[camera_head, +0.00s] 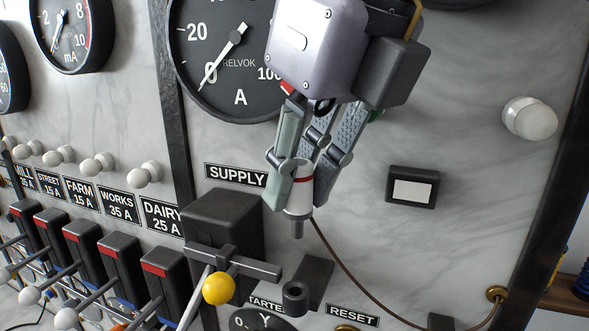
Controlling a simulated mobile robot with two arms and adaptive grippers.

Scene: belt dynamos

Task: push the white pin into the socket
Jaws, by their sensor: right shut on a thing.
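The white pin (299,203) has a thin red band and a grey metal tip that points down. My right gripper (297,190) comes in from the top and is shut on the pin's upper body. A brown cord runs from the pin to a brass grommet (496,294) at the lower right. The socket (297,292) is a dark block with a round hole, below the pin. The tip is above the socket and apart from it in the picture; the depth between them is hard to tell. My left gripper is not in view.
A black switch block (224,228) with a yellow-knobbed lever (219,289) stands just left of the socket. Several smaller switches with white knobs line the lower left. An ammeter (225,60) is behind the gripper. The marble panel to the right is mostly clear.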

